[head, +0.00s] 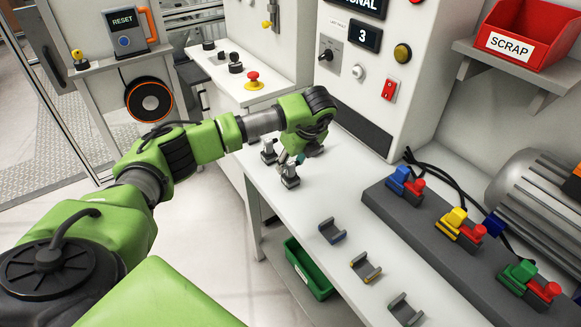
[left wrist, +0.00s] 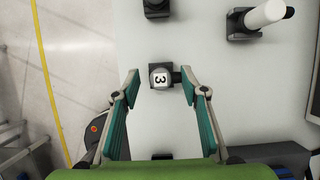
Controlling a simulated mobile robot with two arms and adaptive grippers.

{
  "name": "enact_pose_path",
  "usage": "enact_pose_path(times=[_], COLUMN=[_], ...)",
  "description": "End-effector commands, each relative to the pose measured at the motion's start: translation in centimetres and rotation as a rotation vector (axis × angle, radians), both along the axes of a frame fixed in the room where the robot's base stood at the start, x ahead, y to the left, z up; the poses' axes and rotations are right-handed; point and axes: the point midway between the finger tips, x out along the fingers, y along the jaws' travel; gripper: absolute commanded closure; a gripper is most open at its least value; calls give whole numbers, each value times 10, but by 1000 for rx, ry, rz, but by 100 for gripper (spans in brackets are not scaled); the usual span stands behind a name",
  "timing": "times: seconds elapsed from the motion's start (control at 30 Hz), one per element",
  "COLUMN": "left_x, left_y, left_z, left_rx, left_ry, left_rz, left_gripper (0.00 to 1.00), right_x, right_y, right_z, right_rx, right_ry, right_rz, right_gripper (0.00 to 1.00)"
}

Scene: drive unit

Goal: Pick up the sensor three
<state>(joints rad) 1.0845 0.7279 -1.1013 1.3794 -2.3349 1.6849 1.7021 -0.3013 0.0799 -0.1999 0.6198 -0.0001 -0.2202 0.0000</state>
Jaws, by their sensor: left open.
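Sensor three (left wrist: 160,77), a small dark block with a white top marked 3, stands on the white bench in the left wrist view. My left gripper (left wrist: 158,73) is open, with its teal fingers on either side of the sensor and visible gaps between. In the head view my left gripper (head: 293,159) is low over the bench by two small grey and black sensors, a farther one (head: 268,151) and a nearer one (head: 290,177). I cannot tell there which bears the 3. My right gripper is not in view.
Another dark block (left wrist: 157,8) is ahead in the left wrist view, with a white cylinder (left wrist: 262,15) at upper right. In the head view, empty brackets (head: 332,231) and a grey strip of coloured connectors (head: 440,232) lie nearer. A cabinet (head: 375,100) rises behind; a green bin (head: 308,270) is below.

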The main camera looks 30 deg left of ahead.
Motion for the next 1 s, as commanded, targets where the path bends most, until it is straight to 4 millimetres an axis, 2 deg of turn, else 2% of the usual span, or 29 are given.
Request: enact_pose_path(times=[0.13, 0.37, 0.53, 1.0], left_x=[2, 3, 3, 4], left_y=[5, 5, 5, 5], left_z=[-12, -14, -14, -8], left_rx=[0, 1, 0, -1], left_ry=[1, -1, -1, -5], left_rz=[-1, -1, -1, 0], left_gripper=[60, 60, 100, 100], right_x=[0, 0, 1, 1], right_y=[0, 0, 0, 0], right_z=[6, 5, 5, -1], right_rx=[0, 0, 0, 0], right_ry=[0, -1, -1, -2], right_rz=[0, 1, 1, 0], right_gripper=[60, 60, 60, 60])
